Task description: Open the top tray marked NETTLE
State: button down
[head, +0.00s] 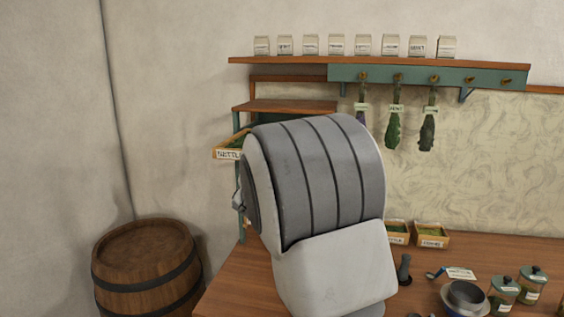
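A wooden tray (229,155) with a white label reading NETTLE shows at the left of a rack with teal posts (241,225) and a wooden top (285,106). The tray's front end juts out past the rack's left post, and a little green shows inside it. How far it is out cannot be told. My own grey and white arm link fills the middle of the head view and hides most of the rack and the tray's right part.
The wooden workbench (436,262) holds a bowl (466,298), green-filled jars (503,295) and small labelled boxes (431,236) at right. A barrel (146,262) stands at left. A wall shelf (390,64) bears white packets, with herb bunches (394,127) hanging below.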

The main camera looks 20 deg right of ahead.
jog(key=shift+s+a, duration=0.2)
jog(key=shift+s, duration=0.1)
jog(key=c, duration=0.6)
grip_release()
jog(key=shift+c, duration=0.2)
jog(key=shift+s+a, duration=0.1)
jog(key=v, duration=1.7)
jog(key=shift+b, duration=0.45)
jog(key=shift+a, duration=0.15)
